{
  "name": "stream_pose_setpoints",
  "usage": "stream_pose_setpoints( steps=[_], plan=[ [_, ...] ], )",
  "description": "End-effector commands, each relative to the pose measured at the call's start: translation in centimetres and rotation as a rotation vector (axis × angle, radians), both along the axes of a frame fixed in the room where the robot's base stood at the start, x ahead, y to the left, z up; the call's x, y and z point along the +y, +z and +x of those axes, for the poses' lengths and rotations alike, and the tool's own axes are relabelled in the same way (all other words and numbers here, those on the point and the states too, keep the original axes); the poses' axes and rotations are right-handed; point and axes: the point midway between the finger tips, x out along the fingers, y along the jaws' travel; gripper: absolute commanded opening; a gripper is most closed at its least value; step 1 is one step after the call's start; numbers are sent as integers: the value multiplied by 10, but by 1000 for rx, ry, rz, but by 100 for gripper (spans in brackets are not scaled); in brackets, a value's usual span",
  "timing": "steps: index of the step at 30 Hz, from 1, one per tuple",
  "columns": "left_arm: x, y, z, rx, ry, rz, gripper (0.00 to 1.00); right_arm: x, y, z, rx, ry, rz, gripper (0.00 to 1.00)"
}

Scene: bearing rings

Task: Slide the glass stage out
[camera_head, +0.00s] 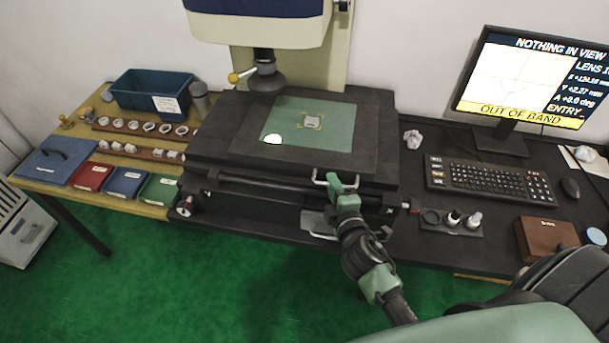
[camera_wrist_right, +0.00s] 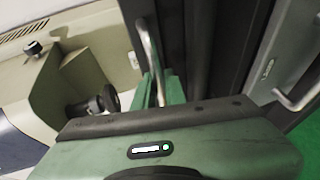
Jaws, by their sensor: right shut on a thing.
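The glass stage is a greenish pane (camera_head: 335,137) set in a dark plate under the lens. A small pale part (camera_head: 312,122) lies on it. A metal bar handle (camera_head: 320,180) stands at the plate's front edge. My right gripper (camera_head: 334,182) is shut on this handle, at its right part in the head view. In the right wrist view the handle (camera_wrist_right: 150,45) runs up from between my green fingers (camera_wrist_right: 165,88). The fingers hide part of the handle. My left gripper is in neither view.
A second, lower handle (camera_head: 318,235) sits below the stage front. The lens (camera_head: 266,78) hangs above the stage. Trays, ring racks and a blue bin (camera_head: 152,90) stand left. A keyboard (camera_head: 490,180) and monitor (camera_head: 535,80), reading "NOTHING IN VIEW", stand right. The floor in front is clear.

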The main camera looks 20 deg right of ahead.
Motion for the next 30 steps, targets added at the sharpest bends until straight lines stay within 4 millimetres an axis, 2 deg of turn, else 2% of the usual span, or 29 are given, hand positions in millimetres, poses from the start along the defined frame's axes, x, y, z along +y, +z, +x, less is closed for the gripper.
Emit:
stream_pose_setpoints(
  steps=[1,6,12,18,30],
  plan=[
    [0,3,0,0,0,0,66,-13,-1,-10,8,-3,-5,0],
    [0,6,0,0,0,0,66,-46,-2,-32,6,-3,-4,0],
    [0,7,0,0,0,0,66,-74,-2,-51,5,-3,-3,0],
    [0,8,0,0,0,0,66,-89,-1,-61,3,-2,0,0],
    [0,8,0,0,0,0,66,-95,-2,-64,3,-3,0,0]
  ],
)
